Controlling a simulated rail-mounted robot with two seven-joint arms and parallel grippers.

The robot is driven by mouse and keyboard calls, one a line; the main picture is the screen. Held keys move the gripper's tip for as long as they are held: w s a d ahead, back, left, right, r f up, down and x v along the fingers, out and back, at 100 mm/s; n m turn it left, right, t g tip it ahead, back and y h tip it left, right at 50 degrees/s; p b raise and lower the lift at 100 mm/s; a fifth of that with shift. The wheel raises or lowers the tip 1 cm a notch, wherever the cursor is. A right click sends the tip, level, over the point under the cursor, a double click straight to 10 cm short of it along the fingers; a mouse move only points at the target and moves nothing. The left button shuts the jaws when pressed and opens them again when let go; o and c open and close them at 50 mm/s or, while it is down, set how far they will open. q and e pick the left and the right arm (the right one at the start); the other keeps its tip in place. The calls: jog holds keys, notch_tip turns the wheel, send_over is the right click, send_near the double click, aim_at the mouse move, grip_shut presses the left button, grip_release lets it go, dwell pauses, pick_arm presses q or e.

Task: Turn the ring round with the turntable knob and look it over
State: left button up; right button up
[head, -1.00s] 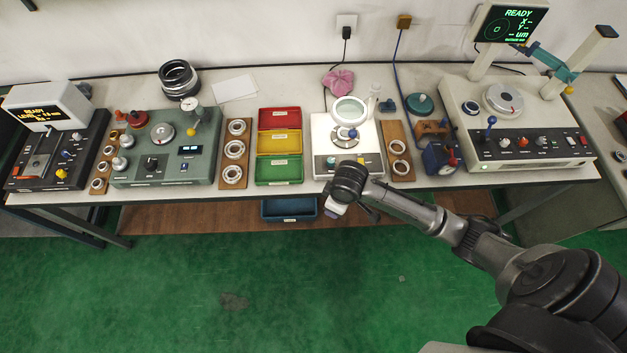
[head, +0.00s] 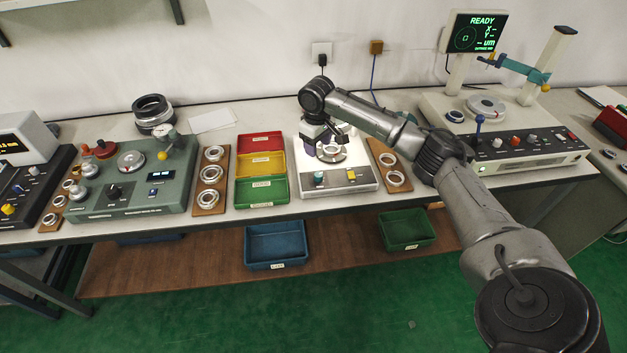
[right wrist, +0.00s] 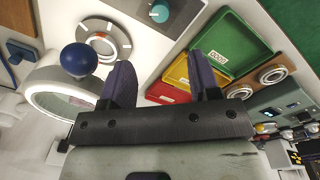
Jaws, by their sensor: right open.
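The white inspection station (head: 366,182) stands on the bench with a teal knob (head: 319,178) on its front panel; the knob also shows in the right wrist view (right wrist: 158,12). A round metal turntable (right wrist: 120,38) lies on the station, with what looks like a pale ring at its middle. A dark blue ball knob (right wrist: 79,60) stands up between the turntable and the magnifier lens (right wrist: 65,88). My right gripper (head: 320,143) is above the station and partly hides it. In the right wrist view its fingers (right wrist: 160,62) are apart and empty. My left gripper is out of view.
Red, yellow and green trays (head: 260,188) stand left of the station. Wooden boards with rings flank them: a left board (head: 208,202) and a right board (head: 381,160). A measuring machine (head: 510,150) stands at the right. Blue (head: 275,245) and green (head: 406,230) bins are below the bench.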

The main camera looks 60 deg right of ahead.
aim_at(318, 174)
jog(key=f+b, duration=0.1)
jog(key=f, duration=0.5)
jog(key=f+b, duration=0.2)
jog(key=f, duration=0.4)
jog(key=shift+s+d+f, duration=0.1)
jog(key=shift+d+f, duration=0.1)
jog(key=shift+f, duration=0.2)
